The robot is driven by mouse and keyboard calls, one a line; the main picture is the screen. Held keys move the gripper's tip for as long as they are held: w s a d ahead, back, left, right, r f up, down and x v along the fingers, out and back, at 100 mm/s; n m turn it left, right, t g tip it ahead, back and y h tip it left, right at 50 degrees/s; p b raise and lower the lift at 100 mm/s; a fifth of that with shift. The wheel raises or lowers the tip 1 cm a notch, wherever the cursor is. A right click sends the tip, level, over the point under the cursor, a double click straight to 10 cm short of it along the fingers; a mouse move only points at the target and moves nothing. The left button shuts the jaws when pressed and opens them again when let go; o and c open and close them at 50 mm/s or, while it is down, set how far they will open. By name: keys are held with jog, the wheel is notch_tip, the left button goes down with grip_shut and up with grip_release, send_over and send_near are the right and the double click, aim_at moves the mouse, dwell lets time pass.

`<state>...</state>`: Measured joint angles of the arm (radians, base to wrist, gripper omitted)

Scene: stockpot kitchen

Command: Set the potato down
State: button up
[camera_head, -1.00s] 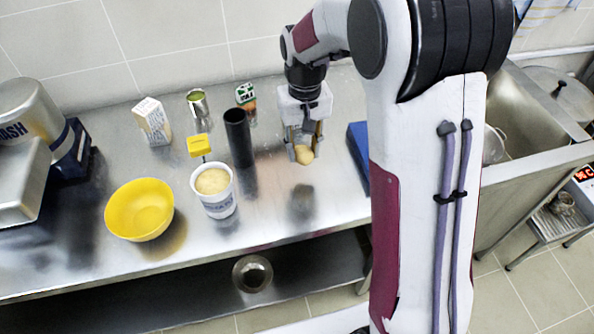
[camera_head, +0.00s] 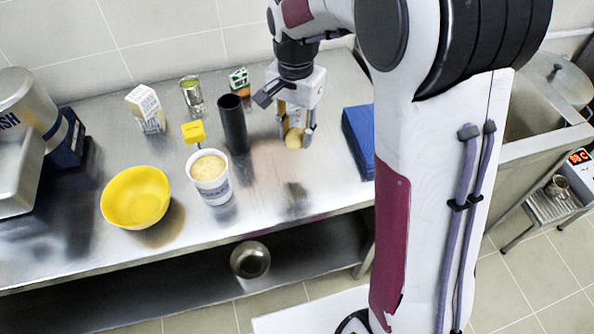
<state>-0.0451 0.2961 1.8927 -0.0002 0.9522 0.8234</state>
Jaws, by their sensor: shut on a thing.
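The potato (camera_head: 294,139) is small, round and pale yellow. My gripper (camera_head: 296,136) points down and is shut on it, with one finger on either side. The potato hangs at the fingertips over the steel counter (camera_head: 262,185), between the black cylinder and the blue object. A dark blurred reflection shows on the counter in front of it. I cannot tell exactly how high the potato is above the steel.
A black cylinder (camera_head: 233,124) stands left of my gripper, and a blue object (camera_head: 358,138) lies to its right. The counter front is bare.

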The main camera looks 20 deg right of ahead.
jog(key=m, duration=0.2)
jog(key=s+m, duration=0.1)
jog(key=m, duration=0.1)
jog(key=shift+r, duration=0.15)
jog(key=m, duration=0.5)
jog(key=shift+s, duration=0.25)
send_over(297, 172)
jog(key=shift+f, duration=2.55)
jog(key=shift+f, duration=2.3)
jog(key=shift+f, duration=0.15)
